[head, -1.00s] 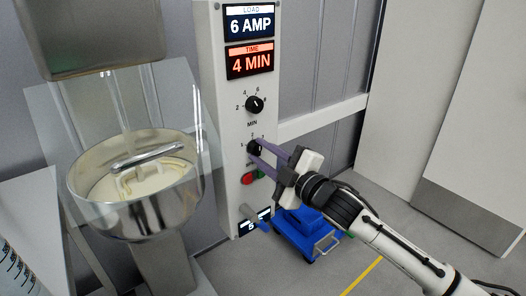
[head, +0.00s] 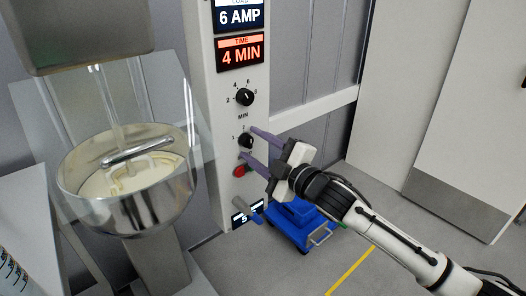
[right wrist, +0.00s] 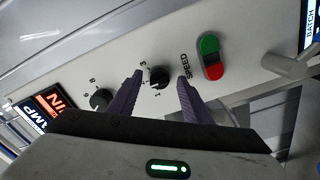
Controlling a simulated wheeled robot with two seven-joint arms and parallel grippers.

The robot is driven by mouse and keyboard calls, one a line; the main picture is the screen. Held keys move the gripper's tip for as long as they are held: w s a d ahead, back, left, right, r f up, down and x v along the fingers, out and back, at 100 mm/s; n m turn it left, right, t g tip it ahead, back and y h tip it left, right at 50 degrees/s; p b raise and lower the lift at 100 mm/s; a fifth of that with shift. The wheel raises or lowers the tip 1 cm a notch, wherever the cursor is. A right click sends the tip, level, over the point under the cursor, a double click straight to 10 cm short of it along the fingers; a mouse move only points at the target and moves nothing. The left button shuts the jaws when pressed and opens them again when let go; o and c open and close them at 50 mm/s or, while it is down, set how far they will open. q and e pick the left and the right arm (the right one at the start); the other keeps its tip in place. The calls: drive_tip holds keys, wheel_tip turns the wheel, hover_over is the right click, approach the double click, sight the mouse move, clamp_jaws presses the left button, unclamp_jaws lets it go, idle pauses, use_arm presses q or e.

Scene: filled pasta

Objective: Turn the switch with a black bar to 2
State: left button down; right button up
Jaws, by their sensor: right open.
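The panel carries two black rotary switches. The lower one (head: 245,141), marked SPEED, has numbers around it, with 1 at its left and 2 above; it also shows in the right wrist view (right wrist: 159,77). The upper one (head: 244,97), marked MIN with 2, 4, 6 and 8, also shows in the right wrist view (right wrist: 101,99). I cannot clearly read where the lower switch points. My right gripper (head: 247,142) is open and empty, its purple fingers lying to either side of the lower switch in view. Contact cannot be told. My left gripper is out of view.
A red button (head: 239,171) sits below the lower switch; the green one (right wrist: 208,44) shows beside it in the right wrist view. Displays read 6 AMP (head: 238,15) and 4 MIN (head: 240,51). A mixer bowl (head: 150,200) stands left. A blue cart (head: 300,225) is below.

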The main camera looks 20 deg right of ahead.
drive_tip(key=b+v, duration=0.1)
drive_tip(key=v, duration=0.9)
drive_tip(key=s+a+f+m+g+h, duration=0.1)
drive_tip(key=s+f+m+g, duration=0.15)
drive_tip(key=f, duration=0.75)
drive_tip(key=s+f+m+g+h, duration=0.1)
drive_tip(key=s+f+m, duration=0.3)
drive_tip(key=f, duration=0.5)
drive_tip(key=s+a+f+m+g+h, duration=0.1)
drive_tip(key=s+a+f+m+g, duration=0.1)
drive_tip(key=s+f, duration=0.7)
drive_tip(key=s+a+f+m+g, duration=0.2)
drive_tip(key=s+f+m, duration=0.3)
drive_tip(key=s+f, duration=0.5)
drive_tip(key=shift+s+a+g+h, duration=0.15)
drive_tip(key=shift+s+g+h, duration=0.1)
drive_tip(key=shift+g+h, duration=0.25)
drive_tip(key=shift+m, duration=0.25)
